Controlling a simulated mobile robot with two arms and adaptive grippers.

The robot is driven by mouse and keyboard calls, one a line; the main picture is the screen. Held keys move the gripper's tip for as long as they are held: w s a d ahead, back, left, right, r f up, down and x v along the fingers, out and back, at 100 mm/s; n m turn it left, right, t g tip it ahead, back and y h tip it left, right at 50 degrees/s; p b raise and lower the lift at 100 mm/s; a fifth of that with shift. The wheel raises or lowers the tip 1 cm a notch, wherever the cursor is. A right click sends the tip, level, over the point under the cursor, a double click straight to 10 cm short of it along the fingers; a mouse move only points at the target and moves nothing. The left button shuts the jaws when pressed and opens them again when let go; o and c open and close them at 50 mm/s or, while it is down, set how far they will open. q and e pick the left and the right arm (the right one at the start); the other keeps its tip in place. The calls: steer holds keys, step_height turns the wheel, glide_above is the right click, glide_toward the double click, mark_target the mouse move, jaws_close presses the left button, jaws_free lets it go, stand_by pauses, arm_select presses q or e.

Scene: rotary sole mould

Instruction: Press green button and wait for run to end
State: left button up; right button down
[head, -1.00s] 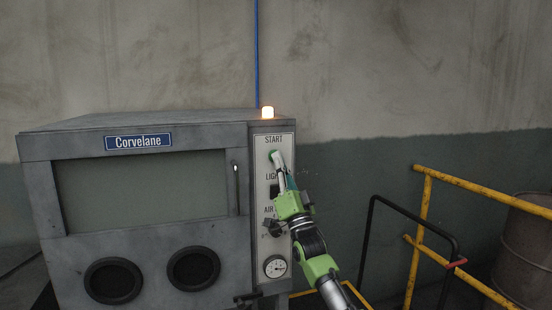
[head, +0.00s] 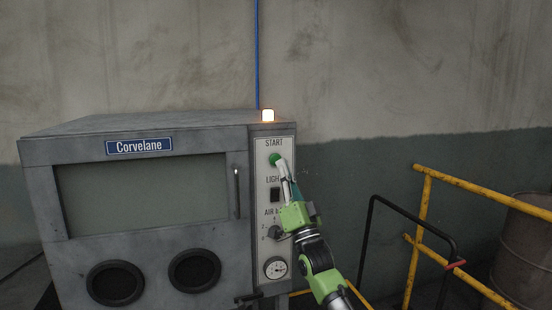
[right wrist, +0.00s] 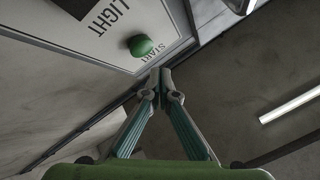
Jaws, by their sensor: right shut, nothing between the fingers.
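The green START button (head: 273,158) sits near the top of the control panel (head: 262,209) on the grey Corvelane cabinet. It also shows as a green dome in the right wrist view (right wrist: 140,45). My right gripper (head: 281,162) is shut and empty, its tips just right of the button. In the right wrist view the closed fingertips (right wrist: 161,77) are apart from the button. The lamp (head: 267,115) on top of the cabinet looks pale white with a faint warm edge. My left gripper is not in view.
Below the button are the black LIGHT switch (head: 275,194), an AIR knob (head: 274,232) and a round gauge (head: 275,267). A yellow railing (head: 420,225) and a rusty drum (head: 524,240) stand at the right. The wall behind is bare apart from a blue line (head: 257,55).

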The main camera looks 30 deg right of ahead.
steer(key=s, duration=0.1)
steer(key=s+p, duration=0.1)
steer(key=s, duration=0.1)
steer(key=shift+a, duration=0.35)
stand_by(0.5)
